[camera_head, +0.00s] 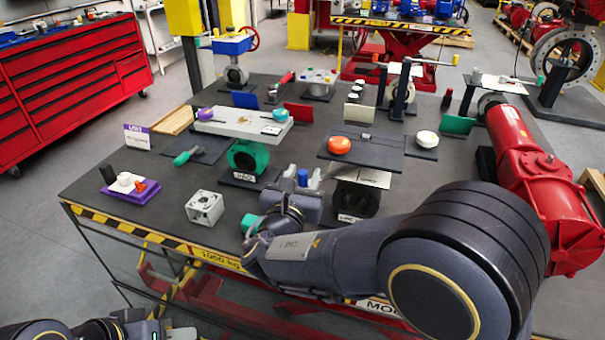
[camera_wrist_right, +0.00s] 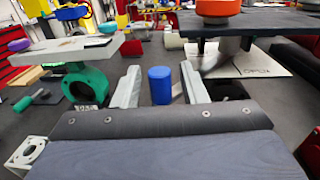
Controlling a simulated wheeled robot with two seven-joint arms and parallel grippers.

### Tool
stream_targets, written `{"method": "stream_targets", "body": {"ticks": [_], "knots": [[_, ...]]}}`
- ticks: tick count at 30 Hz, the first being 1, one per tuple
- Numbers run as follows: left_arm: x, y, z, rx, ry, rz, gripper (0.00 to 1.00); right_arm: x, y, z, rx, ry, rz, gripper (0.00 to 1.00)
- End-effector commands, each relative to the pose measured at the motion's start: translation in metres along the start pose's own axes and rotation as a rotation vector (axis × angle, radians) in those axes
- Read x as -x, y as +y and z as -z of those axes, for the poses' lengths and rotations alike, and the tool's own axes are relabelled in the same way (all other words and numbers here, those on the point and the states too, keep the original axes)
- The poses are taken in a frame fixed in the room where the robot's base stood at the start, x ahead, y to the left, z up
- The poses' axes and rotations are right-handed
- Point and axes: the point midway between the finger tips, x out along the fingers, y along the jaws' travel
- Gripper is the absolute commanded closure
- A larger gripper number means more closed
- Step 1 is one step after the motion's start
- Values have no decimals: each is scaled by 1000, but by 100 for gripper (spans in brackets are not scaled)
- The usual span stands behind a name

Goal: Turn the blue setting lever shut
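A blue upright cylinder (camera_wrist_right: 160,85), which looks like the setting lever's grip, stands between the fingers of my right gripper (camera_wrist_right: 160,88). Gaps show on both sides of it, so the fingers are open and apart from it. In the head view, the blue cylinder's top (camera_head: 303,177) shows between the light fingers of my right gripper (camera_head: 303,178) at the table's front. The lower part of the lever and what it is mounted on are hidden by my gripper. At the bottom left, part of my left arm's end shows, cut off by the picture edge; its finger opening is unclear.
A green valve body (camera_head: 248,156) under a grey plate (camera_head: 240,124) stands left of my right gripper. A dark plate with an orange knob (camera_head: 340,145) is to the right. A grey flanged block (camera_head: 204,207) sits front left. A red actuator (camera_head: 520,150) lies at right.

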Motion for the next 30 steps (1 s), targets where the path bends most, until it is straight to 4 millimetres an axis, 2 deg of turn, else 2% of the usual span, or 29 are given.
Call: {"method": "stream_targets", "body": {"ticks": [8,17,30], "knots": [[0,0,0,0,0,0,64,-2,0,0,-1,1,0,61],[0,0,0,0,0,0,64,-2,0,0,-1,1,0,100],[3,1,2,0,0,0,64,-4,3,-1,-2,1,31,100]]}}
